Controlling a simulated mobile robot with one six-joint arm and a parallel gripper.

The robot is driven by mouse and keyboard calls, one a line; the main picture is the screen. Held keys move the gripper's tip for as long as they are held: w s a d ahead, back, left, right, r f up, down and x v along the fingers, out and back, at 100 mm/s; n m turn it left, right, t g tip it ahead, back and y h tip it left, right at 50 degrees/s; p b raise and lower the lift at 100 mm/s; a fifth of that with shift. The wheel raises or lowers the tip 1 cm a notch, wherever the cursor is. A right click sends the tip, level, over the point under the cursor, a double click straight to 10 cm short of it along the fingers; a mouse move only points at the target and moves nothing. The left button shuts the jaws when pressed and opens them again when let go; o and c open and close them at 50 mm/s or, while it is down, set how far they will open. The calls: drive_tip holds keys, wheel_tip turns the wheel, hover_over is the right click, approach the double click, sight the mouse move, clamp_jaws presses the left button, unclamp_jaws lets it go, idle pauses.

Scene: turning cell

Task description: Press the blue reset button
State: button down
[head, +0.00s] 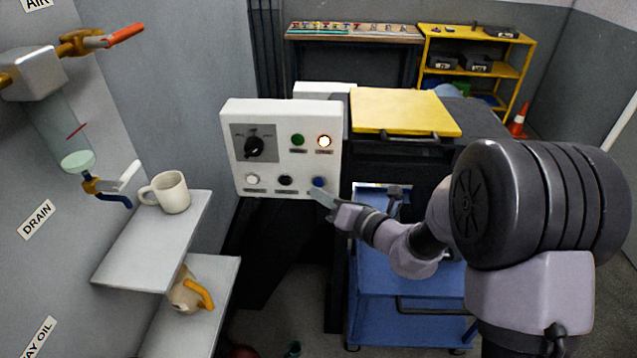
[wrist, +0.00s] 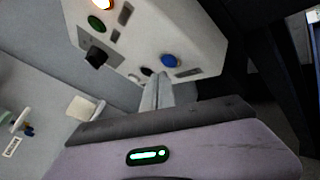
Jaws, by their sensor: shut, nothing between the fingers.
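The blue button (head: 319,183) sits at the lower right of a white control panel (head: 329,112), below a lit orange-white lamp (head: 324,141). In the wrist view the blue button (wrist: 170,60) is clear and unblocked, just up and right of my fingertips. My gripper (head: 318,194) is shut and empty, its tips close to the panel's lower right edge, just below the blue button in the head view. The wrist view shows the shut fingers (wrist: 157,90) pointing at the panel's lower part. I cannot tell whether the tips touch the panel.
The panel also has a green button (head: 298,140), a black rotary switch (head: 254,147), a white button (head: 252,179) and a black button (head: 285,181). A blue cart (head: 400,300) stands right of the panel. A shelf (head: 150,240) with a mug (head: 170,192) is at left.

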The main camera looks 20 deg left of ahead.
drive_tip(key=shift+w+a, duration=0.1)
drive_tip(key=shift+w, duration=0.35)
drive_tip(key=shift+w+p, duration=0.35)
idle(0.5)
drive_tip(key=shift+s, duration=0.75)
drive_tip(key=s, duration=0.2)
drive_tip(key=s+d+b, duration=0.1)
drive_tip(key=s, duration=0.2)
drive_tip(key=shift+d, duration=0.2)
idle(0.7)
